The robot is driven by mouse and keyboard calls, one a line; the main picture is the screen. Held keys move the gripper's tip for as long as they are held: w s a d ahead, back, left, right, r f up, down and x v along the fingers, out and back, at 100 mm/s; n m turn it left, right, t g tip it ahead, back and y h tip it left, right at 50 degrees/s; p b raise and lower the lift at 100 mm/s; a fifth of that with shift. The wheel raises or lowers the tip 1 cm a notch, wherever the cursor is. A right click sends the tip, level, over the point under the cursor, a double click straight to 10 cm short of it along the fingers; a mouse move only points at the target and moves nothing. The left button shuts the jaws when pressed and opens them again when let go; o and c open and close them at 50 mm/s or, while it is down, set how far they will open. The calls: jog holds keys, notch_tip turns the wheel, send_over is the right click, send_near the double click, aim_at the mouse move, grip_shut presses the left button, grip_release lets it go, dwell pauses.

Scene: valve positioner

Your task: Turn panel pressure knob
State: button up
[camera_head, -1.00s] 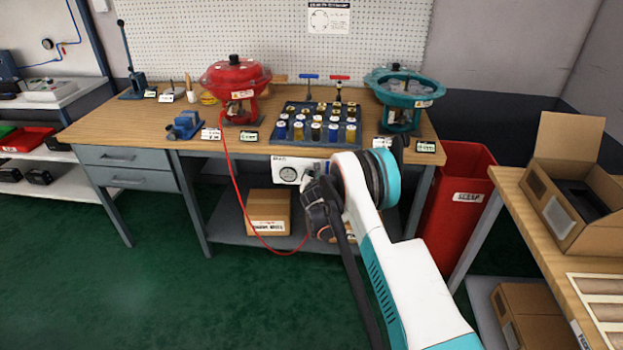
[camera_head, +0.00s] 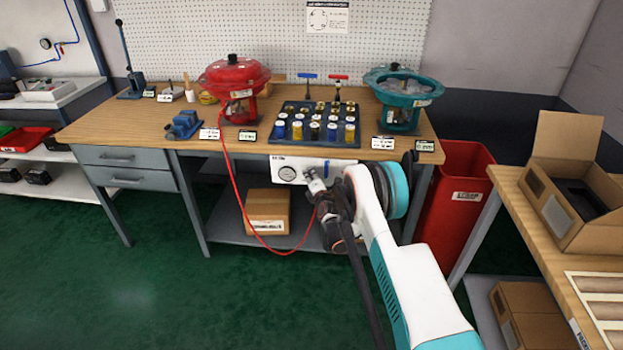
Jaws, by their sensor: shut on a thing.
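The white pressure panel (camera_head: 344,168) hangs under the front edge of the workbench, with a round gauge (camera_head: 288,174) at its left end. My gripper (camera_head: 313,178) is at the panel's front, just right of the gauge. Its fingers are shut on the panel's pressure knob, which is mostly hidden behind them. The gauge's needle is too small to read. My arm comes up from the lower right and covers the right part of the panel.
A red hose (camera_head: 240,210) loops from the red actuator (camera_head: 234,80) down past the panel. A tray of fittings (camera_head: 285,140) sits above on the bench (camera_head: 150,122). A cardboard box (camera_head: 267,208) is on the lower shelf. A red bin (camera_head: 462,180) stands right. The floor at front left is clear.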

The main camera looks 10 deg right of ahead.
jog(key=shift+f+m, duration=0.1)
jog(key=shift+m, duration=0.4)
jog(key=shift+m+t, duration=0.4)
jog(key=shift+m, duration=0.1)
jog(key=o, duration=1.1)
jog(key=shift+c, duration=0.2)
jog(key=s, duration=0.7)
jog(key=shift+s+d+r, duration=0.2)
jog(key=shift+d+r, duration=0.05)
